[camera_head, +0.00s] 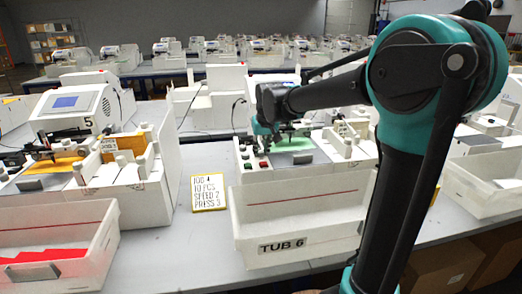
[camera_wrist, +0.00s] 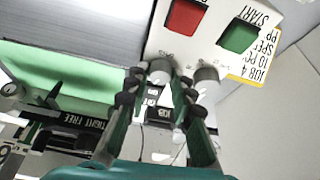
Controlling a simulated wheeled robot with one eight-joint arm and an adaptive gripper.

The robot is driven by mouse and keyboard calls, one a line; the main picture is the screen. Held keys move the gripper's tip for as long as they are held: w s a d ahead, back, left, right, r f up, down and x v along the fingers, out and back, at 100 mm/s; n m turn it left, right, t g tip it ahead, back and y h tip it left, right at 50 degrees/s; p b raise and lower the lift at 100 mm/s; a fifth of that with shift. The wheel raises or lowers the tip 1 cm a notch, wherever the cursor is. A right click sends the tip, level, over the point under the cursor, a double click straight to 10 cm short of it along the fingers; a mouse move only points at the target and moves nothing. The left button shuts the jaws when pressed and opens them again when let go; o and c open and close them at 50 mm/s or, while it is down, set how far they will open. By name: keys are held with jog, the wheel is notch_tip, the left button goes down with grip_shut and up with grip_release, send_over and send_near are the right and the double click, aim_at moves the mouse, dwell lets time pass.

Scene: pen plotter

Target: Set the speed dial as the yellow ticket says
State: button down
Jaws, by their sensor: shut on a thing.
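The yellow-edged ticket (camera_head: 208,192) lies on the table left of the machine and reads JOB 4, 10 PCS, SPEED 2, PRESS 3. Its corner also shows in the wrist view (camera_wrist: 262,52). The other dial (camera_wrist: 206,74) stands just right of the right finger. The dial lettering and pointer settings are too small to read, so I cannot tell which is speed.
A red button (camera_wrist: 184,17) and a green START button (camera_wrist: 238,36) sit beside the dials. A green sheet (camera_head: 294,144) lies on the machine. A white tub marked TUB 6 (camera_head: 330,236) stands in front. Another machine (camera_head: 75,105) is at left.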

jog(key=n, duration=0.2)
jog(key=n+y, duration=0.1)
jog(key=n, duration=0.1)
jog(key=shift+w+d+y, duration=0.1)
jog(key=shift+d+y, duration=0.05)
jog(key=shift+y, duration=0.15)
jog(key=shift+n+g+y, duration=0.5)
jog(key=shift+n+g, duration=0.3)
jog(key=shift+n, duration=1.1)
jog(key=c, duration=1.6)
grip_release()
jog(key=v, duration=1.2)
jog(key=shift+w, duration=0.1)
